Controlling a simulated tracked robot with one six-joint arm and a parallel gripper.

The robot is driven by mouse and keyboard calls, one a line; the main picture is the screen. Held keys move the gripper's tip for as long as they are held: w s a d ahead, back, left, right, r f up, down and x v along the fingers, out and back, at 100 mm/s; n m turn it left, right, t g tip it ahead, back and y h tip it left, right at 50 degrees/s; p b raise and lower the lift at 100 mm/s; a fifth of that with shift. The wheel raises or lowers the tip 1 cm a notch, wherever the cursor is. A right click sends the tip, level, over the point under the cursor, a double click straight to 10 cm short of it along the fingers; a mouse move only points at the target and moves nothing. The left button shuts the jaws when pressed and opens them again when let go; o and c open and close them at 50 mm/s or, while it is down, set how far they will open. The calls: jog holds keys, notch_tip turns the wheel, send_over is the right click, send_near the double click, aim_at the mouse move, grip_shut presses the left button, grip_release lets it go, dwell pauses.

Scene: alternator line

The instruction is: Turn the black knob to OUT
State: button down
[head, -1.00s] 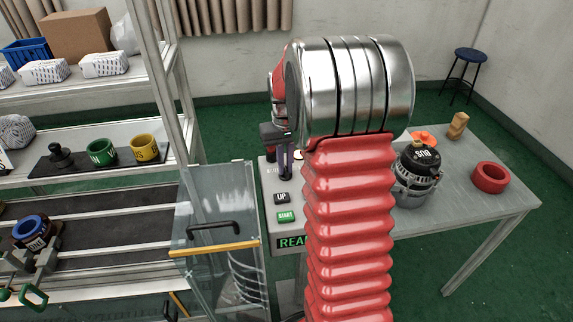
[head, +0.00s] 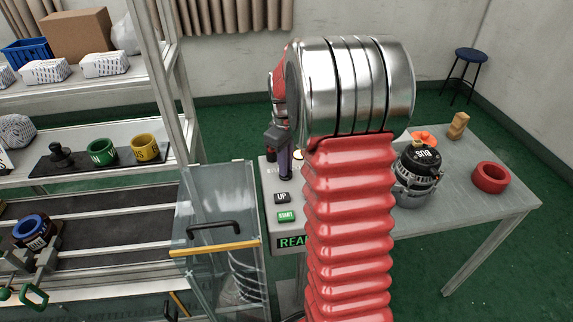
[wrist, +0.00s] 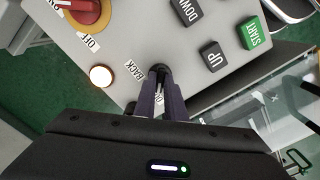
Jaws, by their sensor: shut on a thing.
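My gripper (wrist: 161,84) reaches down onto the control panel in the wrist view, its two dark fingers shut on the black knob (wrist: 158,69). Only the knob's dark top end shows between the fingertips. Another white label (wrist: 159,99) shows between the fingers, mostly covered and not readable. In the head view my gripper (head: 286,176) is upright over the panel (head: 271,217), and the knob is hidden behind it.
Near the knob are DOWN (wrist: 187,11), UP (wrist: 212,56) and START (wrist: 254,32) buttons, a red rotary switch (wrist: 86,10) and a lit white lamp (wrist: 101,76). An alternator (head: 416,177) and red ring (head: 490,178) stand on the table at right.

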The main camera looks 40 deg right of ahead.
jog(key=shift+s+f, duration=0.15)
jog(key=shift+s, duration=0.1)
jog(key=c, duration=2.1)
grip_release()
jog(key=shift+o, duration=1.4)
jog(key=shift+w, duration=0.15)
notch_tip(320, 180, up, 14)
